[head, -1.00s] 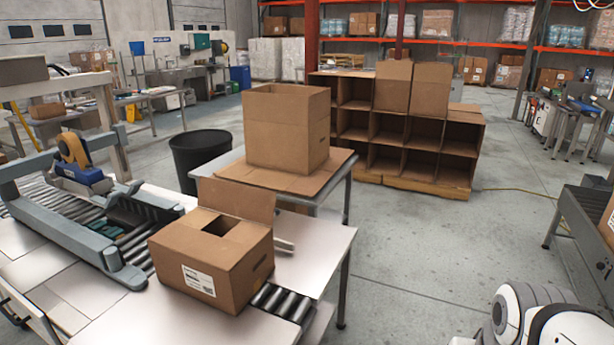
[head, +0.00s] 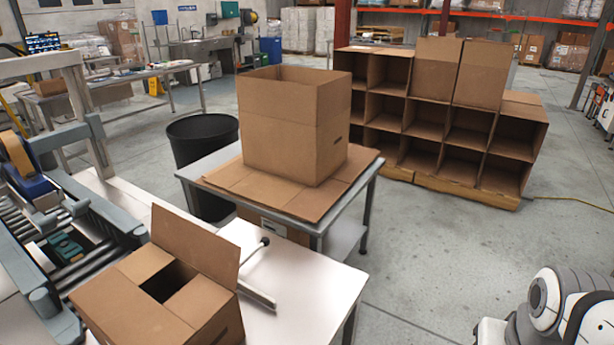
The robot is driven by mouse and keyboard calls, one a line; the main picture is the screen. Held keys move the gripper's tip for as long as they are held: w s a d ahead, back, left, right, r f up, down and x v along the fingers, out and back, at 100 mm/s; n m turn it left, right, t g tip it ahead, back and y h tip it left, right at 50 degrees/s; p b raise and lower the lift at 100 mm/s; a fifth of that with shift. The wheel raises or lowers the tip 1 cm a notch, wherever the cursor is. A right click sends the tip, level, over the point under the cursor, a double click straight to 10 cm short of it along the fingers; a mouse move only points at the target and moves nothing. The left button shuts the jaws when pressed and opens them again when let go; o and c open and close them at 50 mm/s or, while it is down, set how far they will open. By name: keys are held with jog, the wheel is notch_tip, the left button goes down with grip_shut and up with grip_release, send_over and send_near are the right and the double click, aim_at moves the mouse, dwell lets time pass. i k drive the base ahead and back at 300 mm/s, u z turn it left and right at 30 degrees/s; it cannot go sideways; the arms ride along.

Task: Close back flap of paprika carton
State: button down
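The paprika carton (head: 120,312) is a brown cardboard box at the lower left, cut off by the bottom edge of the picture. Its back flap (head: 195,250) stands up, leaning slightly back. Other top flaps lie folded inward, with a dark rectangular gap between them. The carton's label is out of view now. My gripper is not in view; only a white and grey part of my arm (head: 560,305) shows at the lower right, well apart from the carton.
The carton stands on a pale worktop (head: 300,290), beside a roller conveyor with a tape machine (head: 25,170). Behind is a table with a large open box (head: 295,135). A black bin (head: 200,150) and cardboard shelving (head: 440,120) stand farther back.

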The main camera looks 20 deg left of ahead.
aim_at(215, 256)
jog(key=u, duration=0.1)
jog(key=i, duration=1.25)
jog(key=u, duration=1.5)
